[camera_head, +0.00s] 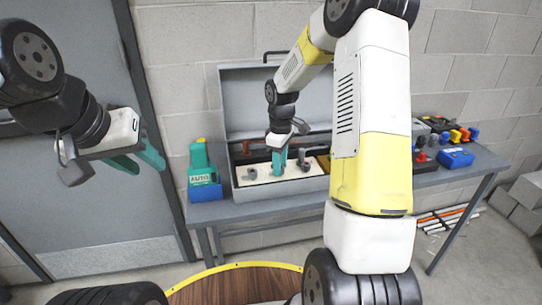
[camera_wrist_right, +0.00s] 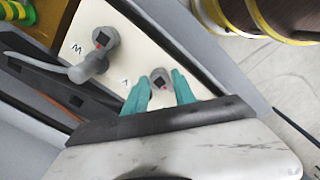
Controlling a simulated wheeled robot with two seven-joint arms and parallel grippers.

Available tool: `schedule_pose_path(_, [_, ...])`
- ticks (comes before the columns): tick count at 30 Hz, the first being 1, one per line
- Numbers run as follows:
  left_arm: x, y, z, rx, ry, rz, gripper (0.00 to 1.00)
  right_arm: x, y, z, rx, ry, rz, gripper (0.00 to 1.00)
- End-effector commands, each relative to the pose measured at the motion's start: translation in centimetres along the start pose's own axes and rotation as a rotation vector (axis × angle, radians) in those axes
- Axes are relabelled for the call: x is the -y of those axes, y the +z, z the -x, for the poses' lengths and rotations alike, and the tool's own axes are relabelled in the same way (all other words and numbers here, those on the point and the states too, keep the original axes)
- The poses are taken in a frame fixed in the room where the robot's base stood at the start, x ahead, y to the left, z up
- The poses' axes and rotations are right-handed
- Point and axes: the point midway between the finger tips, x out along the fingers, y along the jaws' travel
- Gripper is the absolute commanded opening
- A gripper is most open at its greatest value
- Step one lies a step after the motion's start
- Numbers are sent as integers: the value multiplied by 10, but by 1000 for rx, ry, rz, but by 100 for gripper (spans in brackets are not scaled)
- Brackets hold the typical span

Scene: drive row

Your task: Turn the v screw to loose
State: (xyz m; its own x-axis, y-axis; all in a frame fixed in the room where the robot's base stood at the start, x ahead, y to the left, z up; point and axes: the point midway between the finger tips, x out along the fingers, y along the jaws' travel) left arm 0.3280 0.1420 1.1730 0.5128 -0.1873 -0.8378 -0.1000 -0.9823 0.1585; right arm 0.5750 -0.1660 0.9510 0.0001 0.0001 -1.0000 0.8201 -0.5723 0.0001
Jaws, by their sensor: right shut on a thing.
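In the head view, my right gripper (camera_head: 278,162) points down onto the panel in the open grey box (camera_head: 282,193) and hides the screw. My left gripper (camera_head: 138,163) is at the left, its teal fingers apart and empty, away from the bench.
The box sits on a grey bench (camera_head: 440,177). A blue holder (camera_head: 205,191) with a teal tool is left of it; a blue bin (camera_head: 456,158) is at the right. A raised lid (camera_head: 245,100) stands behind.

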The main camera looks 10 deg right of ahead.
Motion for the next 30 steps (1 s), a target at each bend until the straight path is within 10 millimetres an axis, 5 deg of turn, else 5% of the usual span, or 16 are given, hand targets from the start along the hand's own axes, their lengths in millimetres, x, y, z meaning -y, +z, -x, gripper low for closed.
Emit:
schedule_pose_path(16, [0, 0, 0, 0, 0, 0, 36, 0, 1, 0, 2, -1, 23, 0])
schedule_pose_path(17, [0, 0, 0, 0, 0, 0, 36, 0, 1, 0, 2, -1, 23, 37])
schedule_pose_path(19, [0, 0, 0, 0, 0, 0, 36, 0, 1, 0, 1, -1, 22, 49])
schedule_pose_path(30, [0, 0, 0, 0, 0, 0, 36, -1, 0, 5, -1, 2, 22, 49])
